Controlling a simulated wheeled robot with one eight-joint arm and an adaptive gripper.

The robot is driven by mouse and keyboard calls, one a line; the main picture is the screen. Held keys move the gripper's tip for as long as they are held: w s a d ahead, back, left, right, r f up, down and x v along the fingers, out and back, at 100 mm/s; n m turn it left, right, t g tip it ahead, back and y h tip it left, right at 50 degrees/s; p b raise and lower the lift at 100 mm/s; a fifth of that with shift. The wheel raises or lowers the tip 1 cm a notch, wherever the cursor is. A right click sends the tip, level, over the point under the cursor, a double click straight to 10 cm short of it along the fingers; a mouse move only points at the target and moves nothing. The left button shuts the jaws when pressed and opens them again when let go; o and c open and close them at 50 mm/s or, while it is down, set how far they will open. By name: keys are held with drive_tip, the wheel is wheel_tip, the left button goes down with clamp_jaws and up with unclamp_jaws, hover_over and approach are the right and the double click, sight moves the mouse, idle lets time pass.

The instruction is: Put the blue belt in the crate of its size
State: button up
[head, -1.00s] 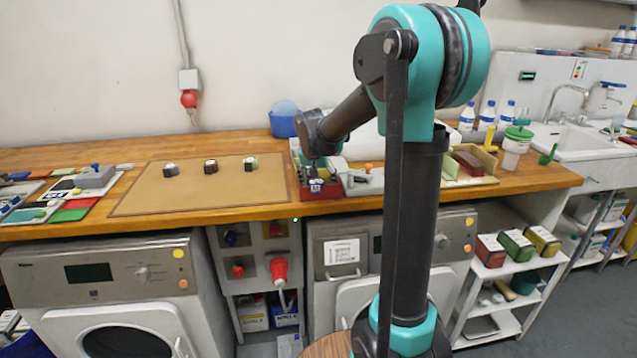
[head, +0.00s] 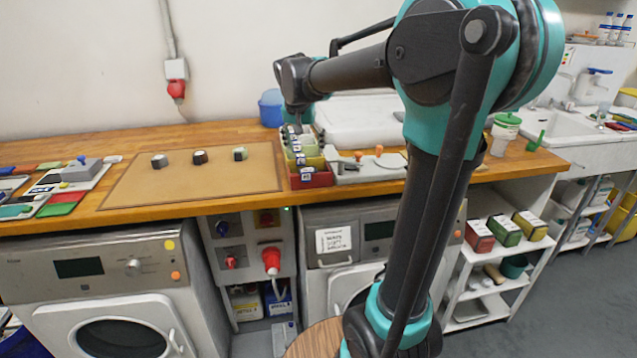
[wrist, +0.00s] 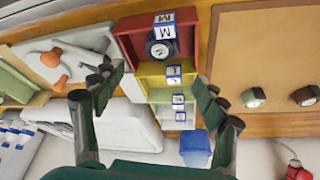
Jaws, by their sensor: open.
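A dark rolled belt (wrist: 161,50), bluish around a pale centre, lies in the red crate (wrist: 132,28) in the wrist view, beside the crate's M tag. The red crate (head: 312,181) is at the front of a row of crates in the head view. Behind it are a yellow crate (wrist: 150,76) with a tag that looks like L, a green crate (wrist: 157,96) and a pale crate (wrist: 168,115); their smaller tags are hard to read. My gripper (wrist: 155,79) is open and empty above the row, its fingers apart from the belt.
Three other rolled belts (head: 200,157) stand on the brown mat (head: 150,192) left of the crates. A grey device with an orange knob (head: 368,165) sits right of the crates. A blue tub (head: 271,106) stands behind them.

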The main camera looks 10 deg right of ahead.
drive_tip(key=s+d+f+n+y, duration=0.1)
drive_tip(key=s+d+f+n, duration=0.1)
drive_tip(key=s+f, duration=0.9)
drive_tip(key=s+d+f+n, duration=0.2)
drive_tip(key=s+d+f, duration=0.1)
drive_tip(key=s+f, duration=0.8)
drive_tip(key=s, duration=0.4)
drive_tip(key=shift+s+d+f+n+y, duration=0.2)
drive_tip(key=shift+d+n+y, duration=0.1)
drive_tip(key=shift+d+y, duration=0.1)
